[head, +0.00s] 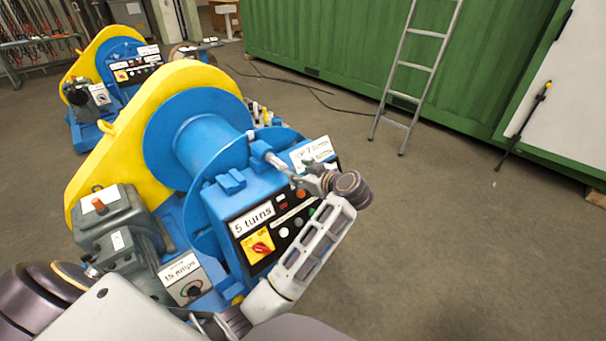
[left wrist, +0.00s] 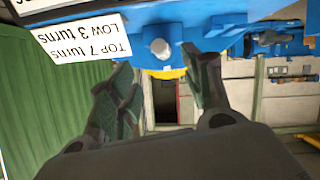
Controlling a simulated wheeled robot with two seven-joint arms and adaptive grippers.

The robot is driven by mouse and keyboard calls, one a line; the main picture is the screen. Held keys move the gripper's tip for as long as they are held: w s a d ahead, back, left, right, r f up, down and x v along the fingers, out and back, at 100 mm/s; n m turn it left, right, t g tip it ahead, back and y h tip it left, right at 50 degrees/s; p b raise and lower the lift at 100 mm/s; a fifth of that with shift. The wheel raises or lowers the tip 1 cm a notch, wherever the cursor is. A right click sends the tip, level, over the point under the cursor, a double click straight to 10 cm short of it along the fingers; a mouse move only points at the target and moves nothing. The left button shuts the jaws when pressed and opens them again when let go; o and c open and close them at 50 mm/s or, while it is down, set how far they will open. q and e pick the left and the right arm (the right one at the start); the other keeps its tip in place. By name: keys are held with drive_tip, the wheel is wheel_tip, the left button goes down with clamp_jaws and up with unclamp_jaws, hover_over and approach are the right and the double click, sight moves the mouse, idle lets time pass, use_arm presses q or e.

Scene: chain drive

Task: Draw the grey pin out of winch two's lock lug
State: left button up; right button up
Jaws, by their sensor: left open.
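The near winch has a blue drum (head: 205,145) and a yellow guard (head: 108,128). A blue lug (head: 261,149) stands on top of its control box, with a grey pin (head: 279,162) at the lug. In the left wrist view the pin's round grey end (left wrist: 160,48) shows against the blue lug (left wrist: 140,36). My left gripper (head: 298,184) is at the pin's side of the lug. Its two fingers (left wrist: 163,88) are open and empty, with the pin end in line between them and beyond the tips. My right gripper is not in view.
A white sign reading "TOP 7 turns LOW 3 turns" (left wrist: 78,42) stands close beside the lug. The control panel (head: 275,225) lies below my forearm. A second winch (head: 110,65) stands behind left. The floor (head: 460,230) to the right is clear, up to a ladder (head: 418,70).

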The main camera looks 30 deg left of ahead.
sight(285, 167)
use_arm(q)
drive_tip(key=b+x, duration=0.1)
drive_tip(key=x, duration=1.1)
drive_tip(key=shift+f, duration=0.1)
drive_tip(key=shift+w+a+f, duration=0.1)
drive_tip(key=shift+w+a, duration=0.05)
drive_tip(key=shift+a, duration=0.15)
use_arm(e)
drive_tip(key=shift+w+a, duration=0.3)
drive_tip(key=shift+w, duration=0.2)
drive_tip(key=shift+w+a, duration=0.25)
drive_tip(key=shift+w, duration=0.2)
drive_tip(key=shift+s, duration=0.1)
use_arm(q)
drive_tip(key=shift+c, duration=0.6)
clamp_jaws()
